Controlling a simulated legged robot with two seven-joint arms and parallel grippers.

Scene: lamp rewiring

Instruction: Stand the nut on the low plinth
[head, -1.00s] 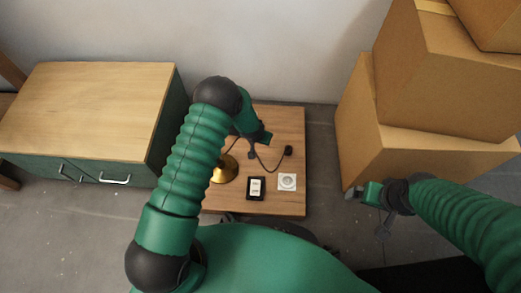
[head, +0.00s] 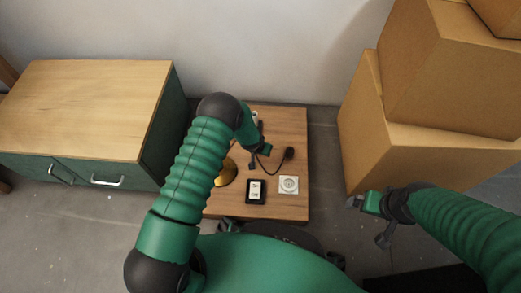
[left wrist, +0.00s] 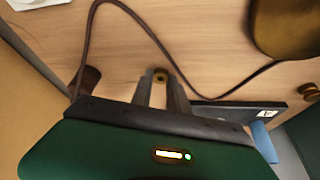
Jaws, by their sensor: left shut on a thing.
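My left gripper (left wrist: 160,85) is shut on a small brass nut (left wrist: 160,75), its hole facing the left wrist camera. The nut is between the fingertips, close over the wooden table; I cannot tell whether it touches the wood. In the head view my left gripper (head: 254,160) is over the middle of the small table, and the nut is too small to make out. I cannot tell which thing is the low plinth. My right gripper (head: 356,201) is right of the table near the cartons; its jaws are too small to judge.
The brass lamp base (head: 226,173), a black block with a white face (head: 256,191), a white socket (head: 288,184) and a dark plug (head: 289,153) on a cord are on the table (head: 296,126). Cartons (head: 365,140) stand right, a green cabinet (head: 90,105) left.

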